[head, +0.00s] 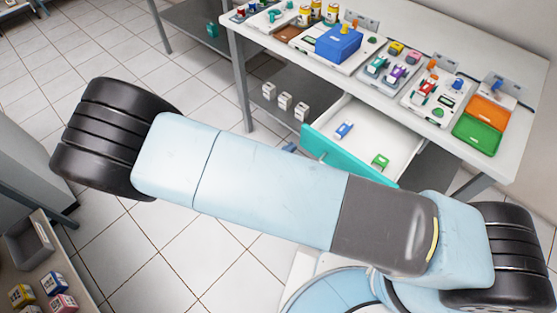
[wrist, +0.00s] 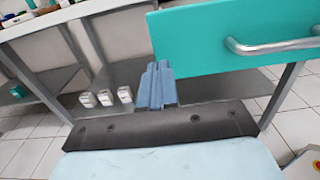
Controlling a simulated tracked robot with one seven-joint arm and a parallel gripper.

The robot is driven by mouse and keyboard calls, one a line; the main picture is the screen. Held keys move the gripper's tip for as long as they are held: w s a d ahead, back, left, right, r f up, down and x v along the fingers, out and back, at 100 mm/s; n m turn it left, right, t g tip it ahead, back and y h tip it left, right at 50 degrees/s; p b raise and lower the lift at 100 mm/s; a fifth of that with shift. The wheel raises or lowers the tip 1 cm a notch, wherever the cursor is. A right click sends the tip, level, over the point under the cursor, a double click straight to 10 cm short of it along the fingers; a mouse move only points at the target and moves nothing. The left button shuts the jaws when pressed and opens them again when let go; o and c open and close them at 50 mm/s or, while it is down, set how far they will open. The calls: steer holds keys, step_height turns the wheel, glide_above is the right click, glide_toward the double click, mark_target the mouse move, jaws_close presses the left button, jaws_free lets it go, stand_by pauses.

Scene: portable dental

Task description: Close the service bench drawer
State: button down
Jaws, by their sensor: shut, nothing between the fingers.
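The service bench drawer (head: 375,128) stands pulled out under the white bench. A blue item (head: 344,130) and a green item (head: 380,161) lie inside it. Its teal front shows in the head view (head: 335,157) and in the wrist view (wrist: 225,40), with a metal bar handle (wrist: 270,46) at the right. My gripper (wrist: 158,72) is shut and empty. In the wrist view its blue fingers overlap the left edge of the teal front near the lower corner; I cannot tell whether they touch it.
The bench top (head: 265,38) carries trays, bottles and a blue box (head: 338,42). Several small white boxes (head: 285,101) stand on the lower shelf left of the drawer. A grey bench leg (head: 240,80) stands at the left. Tiled floor (head: 200,240) is clear in front.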

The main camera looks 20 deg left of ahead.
mark_target(302, 138)
steer(key=shift+x, duration=1.7)
